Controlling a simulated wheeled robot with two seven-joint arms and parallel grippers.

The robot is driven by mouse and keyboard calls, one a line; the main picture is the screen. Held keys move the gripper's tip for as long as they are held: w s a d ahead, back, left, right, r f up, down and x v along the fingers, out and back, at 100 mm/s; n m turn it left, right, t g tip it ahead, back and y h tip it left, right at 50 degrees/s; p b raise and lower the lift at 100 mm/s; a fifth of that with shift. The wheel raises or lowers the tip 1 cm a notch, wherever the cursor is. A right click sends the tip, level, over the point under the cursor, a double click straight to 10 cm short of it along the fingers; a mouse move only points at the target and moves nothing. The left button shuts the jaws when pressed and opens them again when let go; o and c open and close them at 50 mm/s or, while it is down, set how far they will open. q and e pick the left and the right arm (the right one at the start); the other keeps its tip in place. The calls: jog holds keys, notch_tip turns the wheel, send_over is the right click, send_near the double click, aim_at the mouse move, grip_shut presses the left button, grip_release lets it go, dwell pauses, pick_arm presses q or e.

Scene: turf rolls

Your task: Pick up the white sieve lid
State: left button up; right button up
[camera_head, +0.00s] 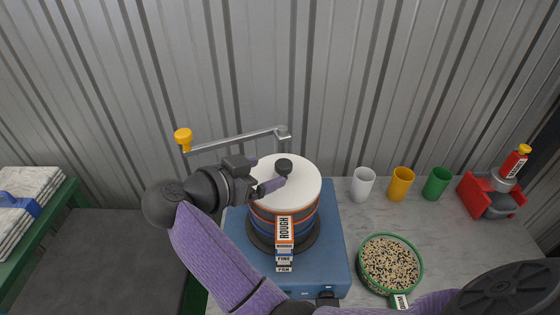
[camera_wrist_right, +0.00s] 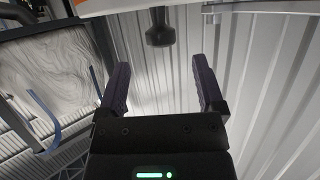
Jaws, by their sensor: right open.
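The white sieve lid (camera_head: 300,190) lies flat on top of a sieve stack in the head view, with a dark knob (camera_head: 284,167) at its middle. In the right wrist view the gripper (camera_wrist_right: 160,62) is open and empty. The knob (camera_wrist_right: 160,28) lies in line with the gap, just beyond the fingertips.
The stack has tags such as ROUGH (camera_head: 284,229) and stands on a blue base (camera_head: 334,262). A crank arm with a yellow knob (camera_head: 183,137) extends behind the lid. White, yellow and green cups and a green-rimmed sieve (camera_head: 419,262) stand to the right. A corrugated wall is behind.

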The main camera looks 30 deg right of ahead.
aim_at(290, 164)
jog(key=b+x, duration=0.1)
jog(key=x, duration=0.7)
jog(key=shift+d, duration=0.1)
grip_shut()
